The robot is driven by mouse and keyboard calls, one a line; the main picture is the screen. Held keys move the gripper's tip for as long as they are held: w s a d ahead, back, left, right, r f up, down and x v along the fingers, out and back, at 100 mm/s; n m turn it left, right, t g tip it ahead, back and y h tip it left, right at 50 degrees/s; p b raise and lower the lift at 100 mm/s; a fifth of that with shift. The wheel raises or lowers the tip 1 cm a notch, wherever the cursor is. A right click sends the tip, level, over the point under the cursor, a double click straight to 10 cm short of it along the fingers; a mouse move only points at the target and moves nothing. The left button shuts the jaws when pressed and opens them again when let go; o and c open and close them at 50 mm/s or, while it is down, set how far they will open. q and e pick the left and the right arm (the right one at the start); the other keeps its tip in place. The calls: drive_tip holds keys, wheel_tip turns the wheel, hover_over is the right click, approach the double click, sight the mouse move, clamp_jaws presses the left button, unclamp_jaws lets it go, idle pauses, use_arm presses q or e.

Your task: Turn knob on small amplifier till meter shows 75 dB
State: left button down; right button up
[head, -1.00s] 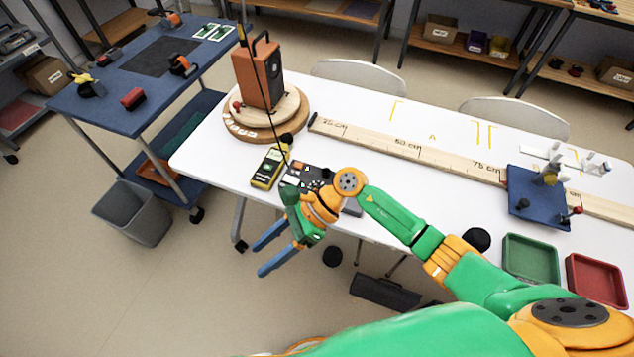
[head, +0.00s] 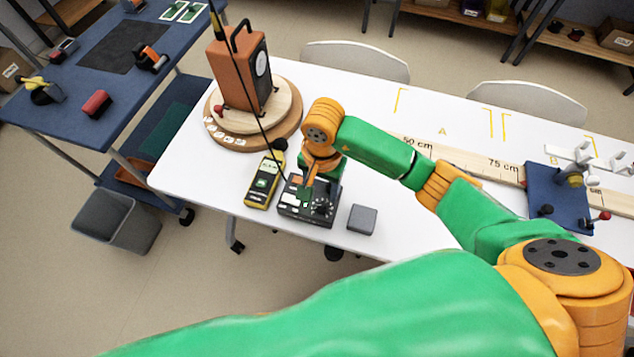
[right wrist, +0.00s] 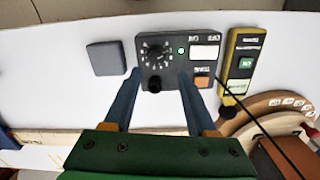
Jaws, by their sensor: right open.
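The small black amplifier (head: 296,211) sits near the table's front edge. In the right wrist view it (right wrist: 206,68) shows a dark knob (right wrist: 155,52) ringed by pale marks, a green light, a white panel and an orange button. My right gripper (head: 308,187) is over the amplifier, partly hidden by its own arm in the head view. In the right wrist view its open blue fingers (right wrist: 160,76) reach toward the knob end, one on each side, with nothing gripped. The yellow meter (head: 263,182) lies beside the amplifier; its reading is too small to make out. My left gripper is not in view.
An orange speaker (head: 240,72) stands on a round wooden turntable (head: 225,131), with a thin dark pole or cable crossing in front. A grey block (head: 362,219) lies right of the amplifier. A marked wooden rail (head: 480,160) and a blue stand (head: 560,200) are farther right.

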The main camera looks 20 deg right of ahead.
sight(322, 204)
drive_tip(key=f, duration=0.1)
drive_tip(key=s+f, duration=0.1)
drive_tip(key=f, duration=0.2)
drive_tip(key=shift+s, duration=0.4)
drive_tip(key=shift+w+f, duration=0.2)
drive_tip(key=shift+f, duration=0.05)
drive_tip(key=shift+w+f, duration=0.15)
drive_tip(key=shift+w, duration=0.1)
drive_tip(key=shift+s, duration=0.15)
clamp_jaws()
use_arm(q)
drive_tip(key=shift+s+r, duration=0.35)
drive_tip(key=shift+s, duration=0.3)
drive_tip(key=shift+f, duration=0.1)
